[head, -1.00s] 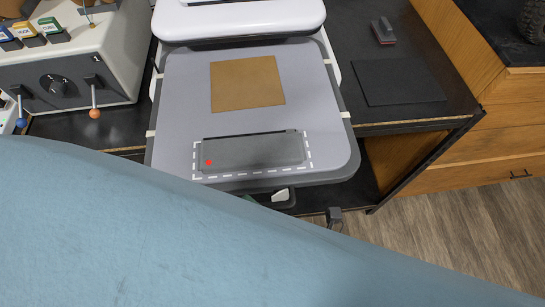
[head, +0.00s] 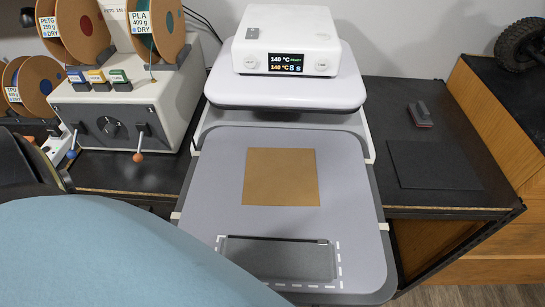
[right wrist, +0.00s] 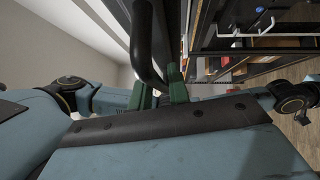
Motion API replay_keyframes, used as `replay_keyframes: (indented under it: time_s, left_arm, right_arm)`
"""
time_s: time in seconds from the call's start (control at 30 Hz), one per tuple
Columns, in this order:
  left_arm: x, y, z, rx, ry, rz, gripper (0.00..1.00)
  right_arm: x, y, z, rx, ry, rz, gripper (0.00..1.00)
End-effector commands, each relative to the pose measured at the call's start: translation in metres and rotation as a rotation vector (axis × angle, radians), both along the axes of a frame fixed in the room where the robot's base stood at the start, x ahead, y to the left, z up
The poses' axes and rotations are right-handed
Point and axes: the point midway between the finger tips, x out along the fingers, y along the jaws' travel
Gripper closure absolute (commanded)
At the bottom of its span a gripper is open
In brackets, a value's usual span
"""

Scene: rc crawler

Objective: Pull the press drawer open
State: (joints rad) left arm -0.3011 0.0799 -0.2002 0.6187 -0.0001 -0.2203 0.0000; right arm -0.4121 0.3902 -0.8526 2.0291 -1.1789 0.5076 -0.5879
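The heat press (head: 291,76) stands on the dark bench in the head view, its white head raised over the rear of its drawer. The grey press drawer (head: 345,175) is well out toward me, past the bench's front edge. A tan sheet (head: 281,177) and a dark flat plate (head: 280,262) inside a dashed outline lie on it. In the right wrist view, my right gripper (right wrist: 158,90) has its green fingers on both sides of a dark curved handle (right wrist: 145,42) and looks shut on it. My blue arm hides the drawer's front left corner. My left gripper is not in view.
A white control box (head: 120,105) with levers and filament spools (head: 75,28) stands left of the press. A black mat (head: 433,165) and a small dark block (head: 420,113) lie to the right. A wooden cabinet (head: 500,160) is at far right.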

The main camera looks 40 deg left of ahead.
Motion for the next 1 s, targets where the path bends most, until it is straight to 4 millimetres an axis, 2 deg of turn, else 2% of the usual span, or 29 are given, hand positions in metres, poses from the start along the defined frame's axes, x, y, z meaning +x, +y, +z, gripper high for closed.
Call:
replay_keyframes:
  time_s: [0.37, 0.47, 0.8, 1.0]
  left_arm:
    - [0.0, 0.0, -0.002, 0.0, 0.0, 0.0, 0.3]
    - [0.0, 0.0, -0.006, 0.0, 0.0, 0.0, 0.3]
    - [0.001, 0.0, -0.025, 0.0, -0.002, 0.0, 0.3]
    - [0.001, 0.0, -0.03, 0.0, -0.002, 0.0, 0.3]
  right_arm:
    - [-0.001, -0.006, -0.002, -0.002, 0.001, -0.001, 0.8]
    - [-0.004, -0.019, -0.005, -0.004, 0.002, -0.001, 0.8]
    - [-0.019, -0.092, -0.016, -0.005, 0.004, 0.0, 0.8]
    - [-0.024, -0.121, -0.018, -0.003, 0.003, 0.0, 0.8]
